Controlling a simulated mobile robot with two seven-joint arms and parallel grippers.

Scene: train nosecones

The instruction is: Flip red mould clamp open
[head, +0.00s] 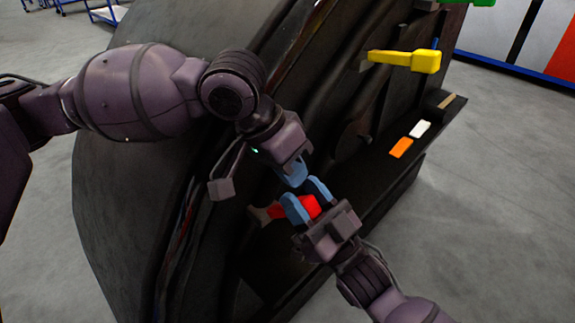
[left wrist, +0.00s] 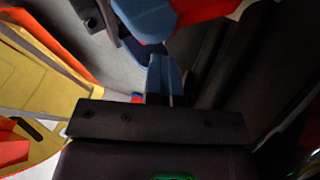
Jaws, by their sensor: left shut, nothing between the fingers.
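The red mould clamp (head: 279,211) is on the lower part of the dark mould in the head view, with a brownish bracket at its left end. My right gripper (head: 305,198) comes from the lower right, and its blue fingers straddle the clamp's red handle. Whether they press on it I cannot tell. My left gripper (head: 294,174) is shut and empty just above the right gripper's fingers. Its closed blue fingers show in the left wrist view (left wrist: 164,80). There, a red part (left wrist: 205,8) lies beside a blue finger at the top. The fingers hide part of the handle.
The large dark mould (head: 130,210) fills the middle. A yellow clamp (head: 405,60) sticks out higher up, and a green one (head: 480,3) is at the top edge. Orange (head: 401,147) and white (head: 420,129) patches mark the ledge. Grey floor is clear at right.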

